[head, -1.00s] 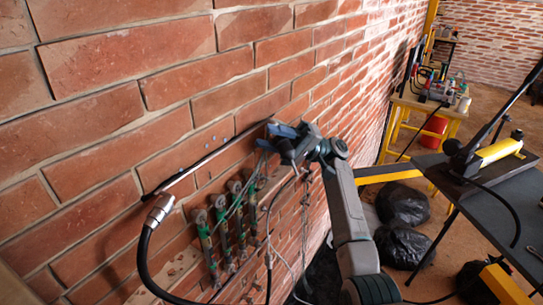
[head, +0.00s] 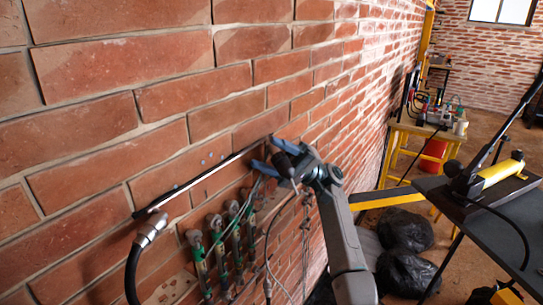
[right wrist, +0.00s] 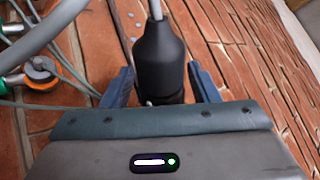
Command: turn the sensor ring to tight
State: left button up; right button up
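The sensor on the wall shows in the right wrist view as a black tapered body (right wrist: 164,55) with a grey cable. A narrower dark ring (right wrist: 166,97) at its lower end is partly hidden by my gripper's housing. In the head view the sensor is a small dark shape (head: 283,164) at my right gripper (head: 268,156). My right gripper (right wrist: 163,88) has its blue fingers on either side of the sensor, with narrow gaps to the ring. It looks open around it, not clamped. No tight mark is readable. My left gripper is not in view.
A long dark bar (head: 205,175) runs along the brick wall, with a silver hose fitting (head: 152,228) near its lower end. A dark table (head: 500,215) with a yellow pump and black bags (head: 404,230) stand right.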

jog(key=shift+w+d+f+b, duration=0.1)
jog(key=shift+d+f+b, duration=0.15)
jog(key=shift+b, duration=0.05)
jog(key=b+v, duration=0.4)
jog(key=v, duration=0.6)
jog(key=shift+b, duration=0.35)
jog(key=shift+d+r, duration=0.15)
